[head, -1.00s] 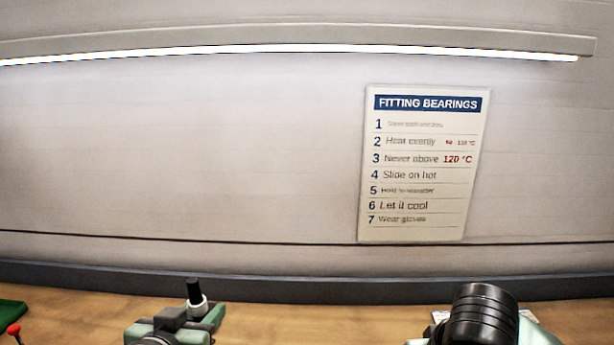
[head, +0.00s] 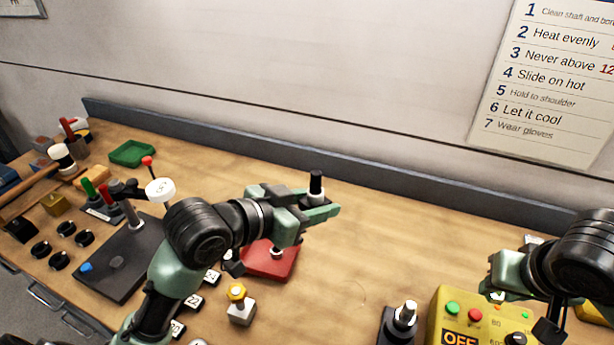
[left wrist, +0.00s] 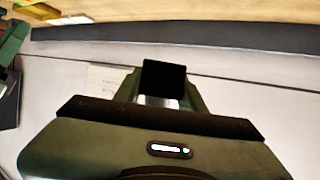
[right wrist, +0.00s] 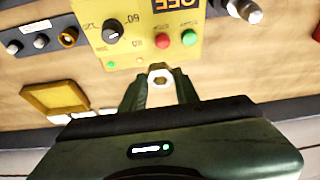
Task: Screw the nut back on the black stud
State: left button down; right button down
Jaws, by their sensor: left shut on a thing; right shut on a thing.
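My left gripper (head: 314,207) is shut on an upright cylinder with a black top and pale lower part (head: 316,184), held above the bench. The black top also shows in the left wrist view (left wrist: 163,78). My right gripper (right wrist: 160,92) is shut on a small silver hex nut (right wrist: 160,75), above the bench by the yellow control box. In the head view the nut is mostly hidden by the gripper. A silver stud (head: 405,312) stands on a black block (head: 397,331) at lower centre, left of the control box. I cannot tell which part is the black stud.
The yellow control box (head: 447,305) stands below my right gripper. A red plate (head: 262,262) with a silver post and a grey block (head: 241,313) with a yellow top lie near my left arm. A dark board (head: 113,266) and tools fill the left. Bench centre is clear.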

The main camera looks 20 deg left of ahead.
pick_arm(q)
jog(key=s+d+f+m+g+h, duration=0.2)
jog(key=d+f+m+g+h, duration=0.1)
jog(key=d+f+m+g, duration=0.1)
jog(key=s+d+f+m+g+h, duration=0.2)
jog(key=d+f+m+g+h, duration=0.2)
jog(key=f+m+g, duration=0.3)
notch_tip(320, 180, down, 2)
jog(key=shift+s+d+f+m, duration=0.15)
jog(key=shift+s+d+m, duration=0.15)
jog(key=shift+d, duration=0.45)
pick_arm(e)
jog(key=a+r+n+g+y, duration=0.2)
jog(key=a+r+n, duration=0.2)
jog(key=a+n, duration=0.65)
jog(key=a+r+n+g+y, duration=0.3)
jog(key=a+r+n, duration=0.35)
jog(key=a, duration=0.65)
notch_tip(320, 180, down, 7)
jog(key=n, duration=0.1)
jog(key=shift+s+f+n, duration=0.2)
jog(key=shift+s+n, duration=0.1)
jog(key=shift+s, duration=0.15)
jog(key=shift+f, duration=0.9)
dwell(0.8)
